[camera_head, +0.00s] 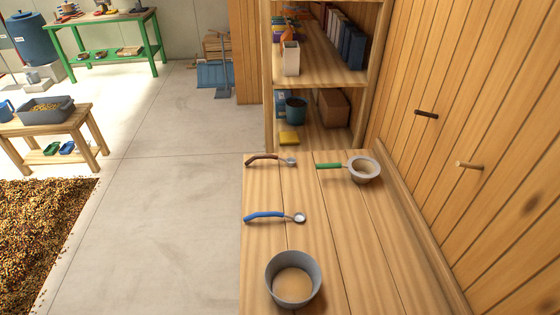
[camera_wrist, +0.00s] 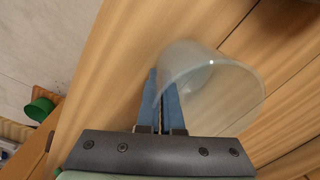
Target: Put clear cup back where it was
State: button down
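The clear cup (camera_wrist: 225,90) shows in the wrist view, see-through and tilted in the picture, with its wide rim toward the camera. My gripper (camera_wrist: 162,85) has its two blue fingers close together at the cup's left side, with the cup's wall between them. A wooden plank surface shows behind the cup; I cannot tell how far the cup is from it. Neither the cup nor my gripper shows in the head view.
In the head view a wooden table (camera_head: 318,240) holds a grey bowl (camera_head: 273,284), a blue-handled tool (camera_head: 265,215), a brown-handled tool (camera_head: 262,158) and a green-handled strainer (camera_head: 328,166). A shelf (camera_head: 310,72) stands behind it. A wooden wall is at the right. Open floor lies left.

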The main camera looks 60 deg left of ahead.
jog(key=c, duration=1.1)
grip_release()
jog(key=shift+f, duration=0.1)
jog(key=r, duration=1.2)
jog(key=shift+s+r, duration=0.15)
jog(key=shift+s, duration=0.15)
